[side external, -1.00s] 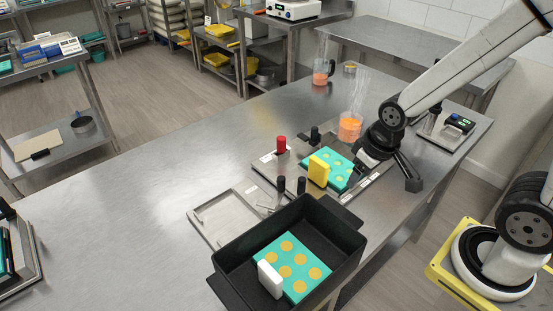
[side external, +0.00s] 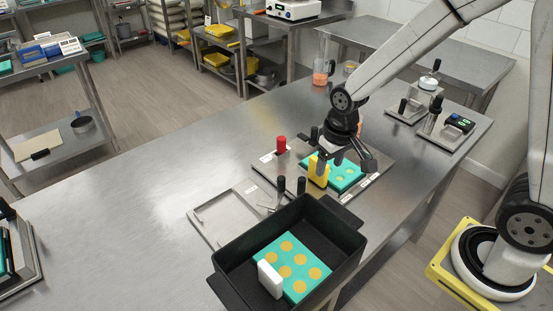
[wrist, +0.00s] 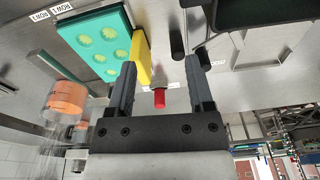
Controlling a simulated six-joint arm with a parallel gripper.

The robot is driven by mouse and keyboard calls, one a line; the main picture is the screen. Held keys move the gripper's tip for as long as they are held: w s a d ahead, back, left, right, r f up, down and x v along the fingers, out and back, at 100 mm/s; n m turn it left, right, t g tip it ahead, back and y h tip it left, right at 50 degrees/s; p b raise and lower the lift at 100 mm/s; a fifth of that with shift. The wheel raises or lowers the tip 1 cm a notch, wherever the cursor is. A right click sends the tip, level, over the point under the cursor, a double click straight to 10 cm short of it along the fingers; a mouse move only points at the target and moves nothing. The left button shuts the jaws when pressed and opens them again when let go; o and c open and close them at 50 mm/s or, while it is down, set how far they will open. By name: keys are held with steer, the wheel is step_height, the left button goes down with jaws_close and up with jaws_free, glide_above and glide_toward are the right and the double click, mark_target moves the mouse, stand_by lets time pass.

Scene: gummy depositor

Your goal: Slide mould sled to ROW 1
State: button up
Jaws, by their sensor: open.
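The teal mould (side external: 346,181) with pale yellow-green cavities sits on a metal plate (side external: 265,169), with a yellow block-shaped handle (side external: 317,172) at its left end. In the wrist view the mould (wrist: 92,42) lies at upper left, with the yellow handle (wrist: 142,60) along its right edge. My gripper (side external: 338,165) is open above the mould, close to the handle. In the wrist view my gripper (wrist: 160,75) has its left finger nearest the handle and nothing held between the fingers. ROW labels (wrist: 38,16) line the plate's edge; contact with the handle cannot be told.
A red knob (side external: 281,144) and black posts stand near the plate. A black bin (side external: 230,257) holding another teal mould (side external: 303,288) with orange cavities stands in front, beside a shallow tray (side external: 210,217). An orange-filled beaker (wrist: 67,97) stands nearby.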

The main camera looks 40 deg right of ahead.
steer(key=g, duration=0.1)
glide_above(302, 178)
step_height(302, 178, down, 3)
steer(key=shift+m, duration=0.4)
steer(key=shift+f, duration=0.15)
steer(key=shift+f, duration=3.75)
jaws_close()
